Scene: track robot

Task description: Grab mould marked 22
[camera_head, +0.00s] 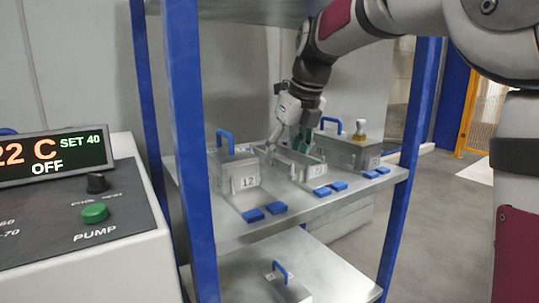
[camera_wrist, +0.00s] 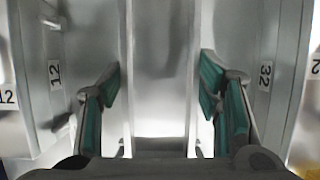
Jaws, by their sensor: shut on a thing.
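The middle mould (camera_head: 297,169), a low metal box on the shelf, has a small front label (camera_head: 319,169) too small to read surely. My gripper (camera_head: 289,143) is at this mould, reaching down from above. In the wrist view, my gripper (camera_wrist: 160,105) has its teal-padded fingers on both sides of the shiny mould body (camera_wrist: 160,70) and is shut on it. The mould's number does not show there. The mould appears to rest on the shelf among its neighbours; whether it is lifted cannot be told.
A mould marked 12 (camera_head: 240,184) with a blue handle stands left, and one marked 32 (camera_wrist: 268,75) right. Blue shelf posts (camera_head: 190,150) frame the shelf (camera_head: 240,230). Another blue-handled mould (camera_head: 290,287) is below. A control panel (camera_head: 85,210) stands far left.

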